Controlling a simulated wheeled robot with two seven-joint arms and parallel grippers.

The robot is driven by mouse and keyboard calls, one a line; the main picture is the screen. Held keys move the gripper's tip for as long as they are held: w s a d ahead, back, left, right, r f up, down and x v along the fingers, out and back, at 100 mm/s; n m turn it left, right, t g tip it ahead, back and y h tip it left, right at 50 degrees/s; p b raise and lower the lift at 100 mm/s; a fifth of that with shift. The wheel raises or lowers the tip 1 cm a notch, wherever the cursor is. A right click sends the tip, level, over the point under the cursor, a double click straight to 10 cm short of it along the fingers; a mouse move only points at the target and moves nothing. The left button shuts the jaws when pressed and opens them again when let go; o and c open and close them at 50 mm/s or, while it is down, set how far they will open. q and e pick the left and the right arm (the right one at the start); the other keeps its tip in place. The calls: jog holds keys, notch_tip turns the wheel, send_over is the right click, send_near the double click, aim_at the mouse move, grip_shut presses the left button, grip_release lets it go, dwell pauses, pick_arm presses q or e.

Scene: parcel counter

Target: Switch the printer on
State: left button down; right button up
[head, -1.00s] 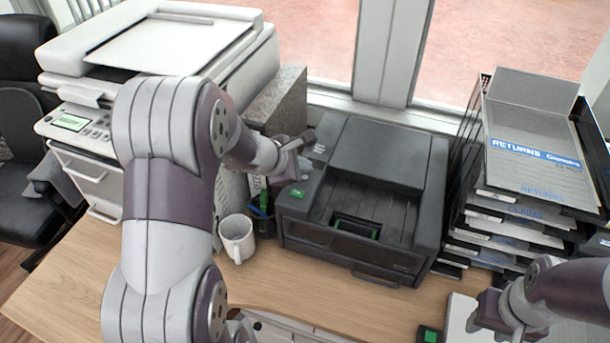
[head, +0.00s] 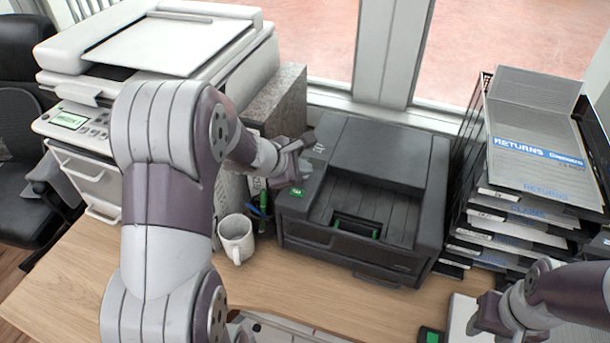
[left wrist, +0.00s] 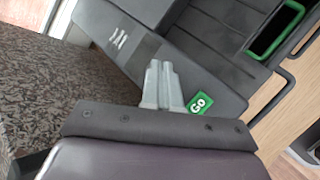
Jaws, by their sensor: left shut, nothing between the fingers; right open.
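The black printer (head: 390,150) stands on the wooden counter in the middle of the head view. A green Go button or label (head: 297,192) is on its front left corner. It also shows in the left wrist view (left wrist: 200,103). My left gripper (head: 303,172) is shut and empty, over the printer's left top panel just behind the green Go mark. In the left wrist view its fingertips (left wrist: 160,68) are close beside the mark; I cannot tell whether they touch the panel. My right gripper (head: 484,318) is open at the lower right, away from the printer.
A white copier (head: 165,45) with a lit green screen stands at the left. A white mug (head: 237,238) and a pen holder stand close to the printer's left side. Stacked trays (head: 520,190) stand at the right. Bare counter lies in front of the printer.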

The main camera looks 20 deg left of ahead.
pick_arm(q)
jog(key=shift+f, duration=0.25)
jog(key=shift+r, duration=0.7)
jog(key=shift+p, duration=0.3)
notch_tip(320, 180, up, 6)
jog(key=p, duration=0.4)
jog(key=shift+p, duration=0.35)
dwell(0.5)
